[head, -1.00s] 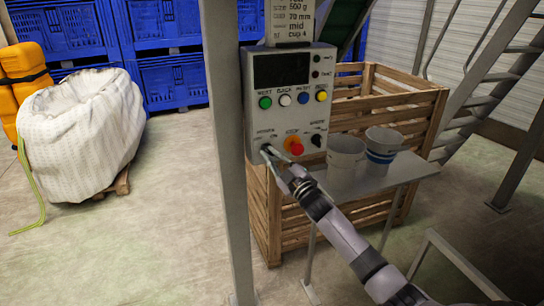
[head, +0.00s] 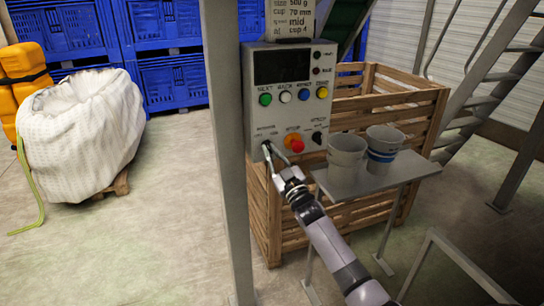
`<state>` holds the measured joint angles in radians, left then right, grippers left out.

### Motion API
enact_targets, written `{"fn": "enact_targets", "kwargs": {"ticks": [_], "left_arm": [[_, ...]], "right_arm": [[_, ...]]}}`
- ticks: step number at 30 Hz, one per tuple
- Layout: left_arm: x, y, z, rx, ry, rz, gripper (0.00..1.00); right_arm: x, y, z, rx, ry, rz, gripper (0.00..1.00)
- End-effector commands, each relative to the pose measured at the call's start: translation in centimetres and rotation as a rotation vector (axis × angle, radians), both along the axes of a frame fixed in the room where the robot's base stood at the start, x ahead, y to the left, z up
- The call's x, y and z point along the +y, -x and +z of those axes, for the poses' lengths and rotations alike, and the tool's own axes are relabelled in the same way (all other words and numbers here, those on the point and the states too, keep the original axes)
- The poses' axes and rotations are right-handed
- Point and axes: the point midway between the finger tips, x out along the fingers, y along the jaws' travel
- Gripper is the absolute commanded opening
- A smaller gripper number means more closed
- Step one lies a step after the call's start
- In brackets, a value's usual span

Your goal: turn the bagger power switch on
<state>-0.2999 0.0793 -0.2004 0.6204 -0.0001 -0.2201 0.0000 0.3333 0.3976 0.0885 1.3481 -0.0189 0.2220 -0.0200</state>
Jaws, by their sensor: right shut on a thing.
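The grey bagger control box (head: 292,108) hangs on a post, with a dark display on top. Its power switch (head: 265,146) is the small dark knob at the lower left, under a small label. My right gripper (head: 268,150) reaches up from the lower right and is shut on the power switch. Its fingers partly hide the knob, so I cannot read which way it points. My left gripper is not in view.
A red button (head: 298,147) on a yellow-orange base and a black knob (head: 317,138) sit right of the switch. A grey post (head: 228,180) rises close on the left.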

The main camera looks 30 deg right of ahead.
Motion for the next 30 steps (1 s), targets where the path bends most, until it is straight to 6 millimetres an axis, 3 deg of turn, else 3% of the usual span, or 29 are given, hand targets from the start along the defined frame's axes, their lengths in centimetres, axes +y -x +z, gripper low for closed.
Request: {"fn": "enact_targets", "kwargs": {"ticks": [14,30], "left_arm": [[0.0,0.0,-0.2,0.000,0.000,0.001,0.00],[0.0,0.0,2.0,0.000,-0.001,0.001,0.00]], "right_arm": [[0.3,-0.1,-0.1,-0.105,-0.449,0.001,0.00],[0.5,-0.1,0.1,-0.216,-0.920,-0.001,0.00]]}}
